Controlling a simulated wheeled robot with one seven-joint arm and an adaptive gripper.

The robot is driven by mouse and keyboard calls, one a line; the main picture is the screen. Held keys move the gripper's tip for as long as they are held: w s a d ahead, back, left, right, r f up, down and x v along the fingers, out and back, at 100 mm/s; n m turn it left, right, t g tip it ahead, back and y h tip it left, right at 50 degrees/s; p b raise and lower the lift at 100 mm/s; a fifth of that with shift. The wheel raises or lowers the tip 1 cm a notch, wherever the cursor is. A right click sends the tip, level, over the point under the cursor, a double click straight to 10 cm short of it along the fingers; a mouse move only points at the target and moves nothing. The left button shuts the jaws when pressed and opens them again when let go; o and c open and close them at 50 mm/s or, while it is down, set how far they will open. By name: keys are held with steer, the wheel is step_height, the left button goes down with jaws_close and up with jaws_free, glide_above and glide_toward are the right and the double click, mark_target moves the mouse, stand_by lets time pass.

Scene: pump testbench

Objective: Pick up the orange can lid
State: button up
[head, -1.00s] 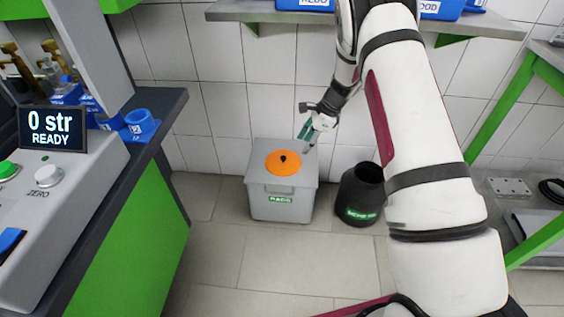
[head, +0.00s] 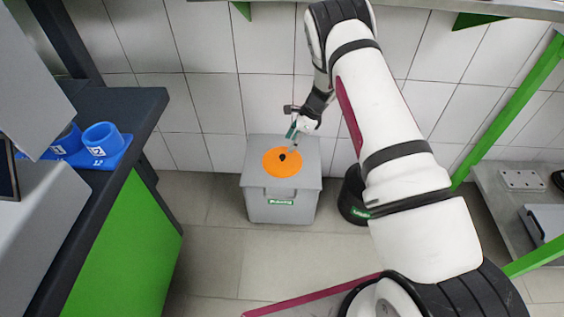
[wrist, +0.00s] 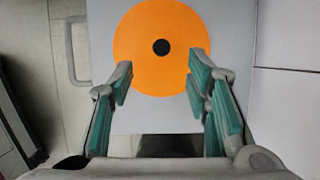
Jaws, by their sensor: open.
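The orange can lid (head: 271,166) is a round disc with a black knob (head: 283,157) at its middle. It lies on top of a grey square can (head: 281,207) on the floor by the tiled wall. In the wrist view the lid (wrist: 150,74) is ahead of the fingertips, with the knob (wrist: 161,47) roughly centred between them and farther out. My gripper (head: 292,141) is over the lid's back right side. It also shows in the wrist view (wrist: 160,72), with its green-padded fingers spread wide and nothing between them. Contact with the lid cannot be told.
A black container (head: 351,196) stands right of the can, partly behind my arm. A green-sided bench (head: 130,245) with blue rings (head: 102,138) is at the left. A grey shelf (head: 510,205) with green legs is at the right. Floor in front of the can is clear.

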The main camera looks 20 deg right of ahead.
mark_target(283, 156)
steer(key=b+x, duration=0.3)
steer(key=x, duration=0.5)
steer(key=shift+w+f, duration=0.15)
steer(key=shift+f, duration=0.1)
jaws_close()
